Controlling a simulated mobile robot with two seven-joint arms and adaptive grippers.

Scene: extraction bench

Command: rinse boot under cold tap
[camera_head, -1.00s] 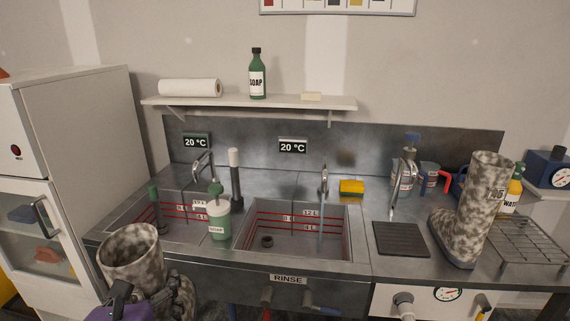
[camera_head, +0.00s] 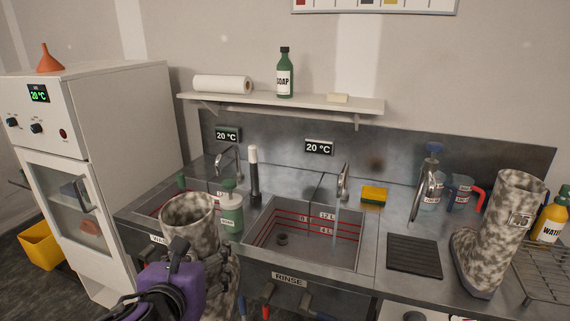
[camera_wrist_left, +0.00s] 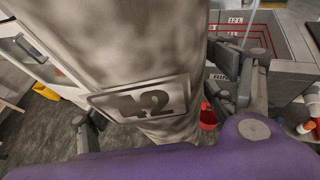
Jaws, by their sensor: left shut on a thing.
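A mottled grey-beige boot (camera_head: 187,215) with a "42" plate (camera_wrist_left: 140,100) is upright in front of the sinks, left of the rinse sink. My purple left gripper (camera_head: 205,260) is shut around its shaft; its fingers show on both sides in the left wrist view (camera_wrist_left: 170,110). The boot's foot is mostly hidden. The rinse sink (camera_head: 268,268) has red level lines and a drain. A bluish stream (camera_head: 336,225) falls from its tap (camera_head: 343,183). A display (camera_head: 319,148) above reads 20 °C. A second similar boot (camera_head: 497,225) stands on the bench at right. My right gripper is not in view.
A soap dispenser (camera_head: 230,212) and a dark upright rod (camera_head: 254,175) stand between the sinks. Coloured handles (camera_head: 305,298) stick out below the rinse sink's front. A black mat (camera_head: 414,256) and yellow sponge (camera_head: 374,195) lie to its right. A white cabinet (camera_head: 120,130) stands at left.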

